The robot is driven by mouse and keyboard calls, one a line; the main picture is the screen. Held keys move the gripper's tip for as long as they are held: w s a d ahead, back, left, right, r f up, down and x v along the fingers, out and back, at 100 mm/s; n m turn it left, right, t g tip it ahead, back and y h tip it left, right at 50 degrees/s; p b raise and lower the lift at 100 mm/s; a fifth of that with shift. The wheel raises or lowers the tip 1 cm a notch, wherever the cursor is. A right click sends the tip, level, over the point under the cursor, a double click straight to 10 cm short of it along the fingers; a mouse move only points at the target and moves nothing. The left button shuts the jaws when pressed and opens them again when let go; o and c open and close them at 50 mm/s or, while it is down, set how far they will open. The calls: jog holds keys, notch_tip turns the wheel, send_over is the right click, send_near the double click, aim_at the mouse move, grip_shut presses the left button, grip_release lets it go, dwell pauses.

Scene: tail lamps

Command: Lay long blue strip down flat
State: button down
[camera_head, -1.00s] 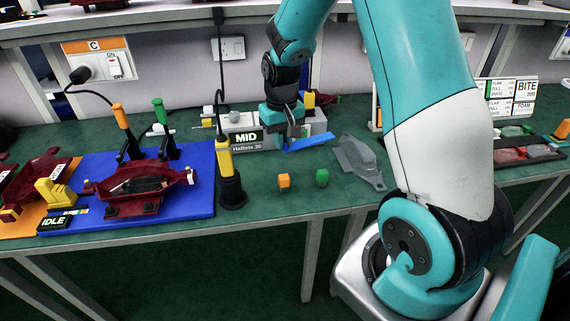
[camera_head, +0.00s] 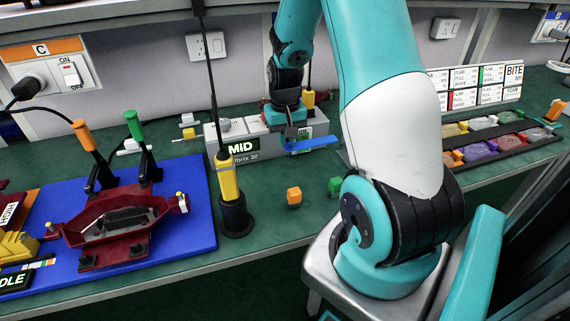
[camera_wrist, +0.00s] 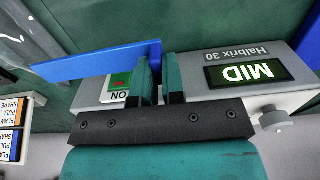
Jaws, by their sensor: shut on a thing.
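The long blue strip (camera_head: 312,143) is held in my gripper (camera_head: 288,140) near one end. It sticks out to the right, in front of the grey MID machine. In the wrist view the strip (camera_wrist: 95,62) reaches left from my gripper (camera_wrist: 162,78), whose two teal fingers are close together. The strip looks roughly level and above the bench; its exact height over the green bench top (camera_head: 265,210) is hard to tell.
The grey Halbrix 30 machine (camera_head: 222,135) with the MID display stands behind my gripper. A yellow-handled tool (camera_head: 228,180) stands in a black holder. A blue board (camera_head: 195,215) holds a dark red lamp housing (camera_head: 120,222).

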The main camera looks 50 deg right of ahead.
aim_at(285, 170)
notch_tip(285, 170, down, 8)
jog(key=shift+f, duration=0.1)
dwell(0.4)
jog(key=c, duration=1.2)
grip_release()
notch_tip(285, 170, up, 12)
jog(key=shift+r, duration=0.1)
